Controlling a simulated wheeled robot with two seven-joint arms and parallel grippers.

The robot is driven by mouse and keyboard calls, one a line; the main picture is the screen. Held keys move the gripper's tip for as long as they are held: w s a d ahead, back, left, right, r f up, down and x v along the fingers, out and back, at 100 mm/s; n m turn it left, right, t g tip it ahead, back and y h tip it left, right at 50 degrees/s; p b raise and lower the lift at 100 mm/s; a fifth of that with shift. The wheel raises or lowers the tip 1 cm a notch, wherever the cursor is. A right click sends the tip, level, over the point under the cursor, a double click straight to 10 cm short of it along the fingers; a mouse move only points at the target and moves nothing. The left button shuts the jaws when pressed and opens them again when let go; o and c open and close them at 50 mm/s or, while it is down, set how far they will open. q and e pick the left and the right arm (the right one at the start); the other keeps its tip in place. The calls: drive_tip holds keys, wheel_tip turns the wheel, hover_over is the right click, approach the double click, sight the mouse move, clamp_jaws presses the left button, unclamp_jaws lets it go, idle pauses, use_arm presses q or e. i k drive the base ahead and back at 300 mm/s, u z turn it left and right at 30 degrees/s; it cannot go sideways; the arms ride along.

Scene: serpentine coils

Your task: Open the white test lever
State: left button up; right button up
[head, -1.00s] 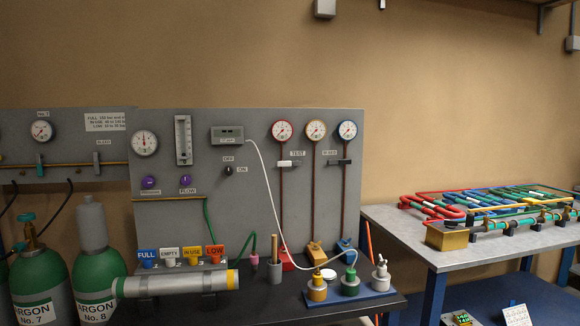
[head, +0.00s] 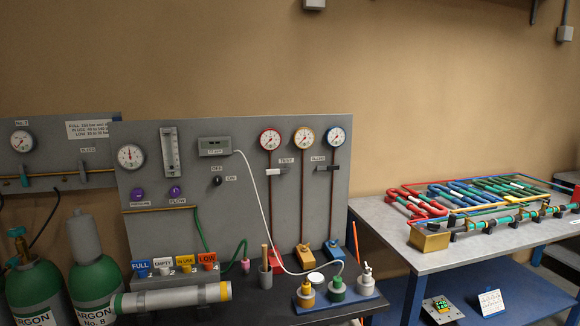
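The white test lever (head: 277,170) is on the grey upright panel (head: 233,262), below the red-rimmed gauge (head: 270,139) and next to the TEST label (head: 287,160). It lies across the red-brown vertical pipe and looks roughly horizontal. A dark lever (head: 327,168) sits to its right beside another label, on the pipe under the blue-rimmed gauge (head: 335,135). Neither of my grippers shows in the head view.
The dark bench in front of the panel holds a blue tray (head: 366,298) with bottles, a silver cylinder (head: 175,299) and coloured label blocks. Green argon bottles (head: 95,285) stand at left. A grey table (head: 375,215) with coloured coils stands at right.

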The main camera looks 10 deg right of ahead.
sight(273, 172)
drive_tip(key=z, duration=0.35)
drive_tip(key=i, duration=0.95)
drive_tip(key=u, duration=0.1)
